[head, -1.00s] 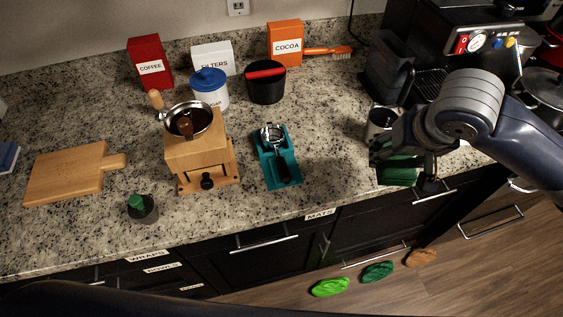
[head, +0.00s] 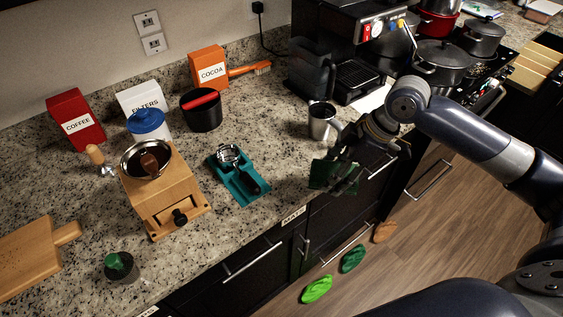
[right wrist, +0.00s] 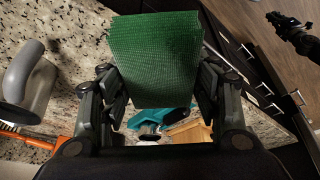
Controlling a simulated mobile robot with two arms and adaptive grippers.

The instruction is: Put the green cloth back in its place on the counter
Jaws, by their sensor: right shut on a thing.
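The green cloth (head: 321,174) is a folded, textured piece at the counter's front edge, right of the teal stand. My right gripper (head: 346,178) is shut on it. In the right wrist view the cloth (right wrist: 155,62) stands out between the two fingers, held along its near side. I cannot tell whether its underside touches the counter. In the right wrist view, what looks like my left gripper (right wrist: 291,32) hangs over the floor at the upper right; its jaws are unclear.
A metal cup (head: 321,122) stands just behind the cloth. A pale flat patch (head: 373,98) lies before the coffee machine (head: 362,77). The teal stand (head: 238,182) and wooden grinder (head: 165,197) are to the left. Green and brown lumps, including a bright green one (head: 317,289), lie on the floor.

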